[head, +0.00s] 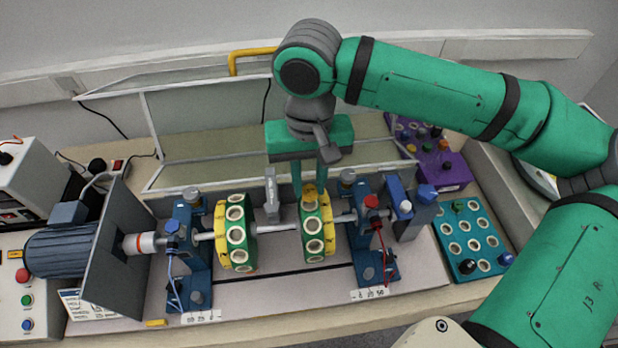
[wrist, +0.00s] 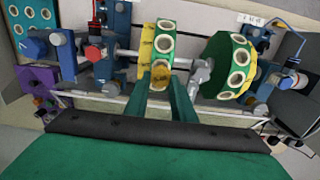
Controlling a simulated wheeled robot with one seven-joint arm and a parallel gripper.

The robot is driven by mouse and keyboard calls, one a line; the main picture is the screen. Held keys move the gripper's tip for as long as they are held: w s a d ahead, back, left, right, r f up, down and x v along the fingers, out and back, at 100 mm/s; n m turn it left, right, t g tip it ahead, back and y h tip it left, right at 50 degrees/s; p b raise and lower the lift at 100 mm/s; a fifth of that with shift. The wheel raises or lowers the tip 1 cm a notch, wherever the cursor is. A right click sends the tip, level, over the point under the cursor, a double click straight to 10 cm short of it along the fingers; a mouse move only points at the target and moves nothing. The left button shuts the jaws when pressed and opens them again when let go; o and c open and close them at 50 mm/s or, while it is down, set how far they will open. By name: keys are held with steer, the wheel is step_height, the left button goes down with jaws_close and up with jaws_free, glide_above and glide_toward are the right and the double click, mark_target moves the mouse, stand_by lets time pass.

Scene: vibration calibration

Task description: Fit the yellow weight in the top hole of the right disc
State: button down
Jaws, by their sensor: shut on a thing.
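The right disc (head: 313,234), green with a yellow face and pale-ringed holes, sits on the shaft of the test rig. It also shows in the wrist view (wrist: 165,27), left of centre. My gripper (head: 309,185) points down right above this disc, its fingers shut on the yellow weight (head: 309,191). In the wrist view the yellow weight (wrist: 160,79) is between the fingertips, at the disc's rim. The fingers and weight cover the top hole, so I cannot tell whether the weight is in it or just over it.
The left disc (head: 236,228) is on the same shaft, with a grey upright piece (head: 271,195) between the discs. Blue bearing stands (head: 366,235) flank them. A teal rack (head: 470,237) with several holes and a purple box (head: 435,160) are on the right. A clear guard stands behind.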

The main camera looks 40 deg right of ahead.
steer(key=shift+s+a+f, duration=0.1)
steer(key=shift+a+f, duration=0.05)
steer(key=shift+f, duration=0.1)
stand_by(0.3)
steer(key=shift+f, duration=0.95)
stand_by(1.0)
steer(key=c, duration=1.4)
jaws_free()
step_height(320, 180, up, 11)
steer(key=shift+f, duration=0.1)
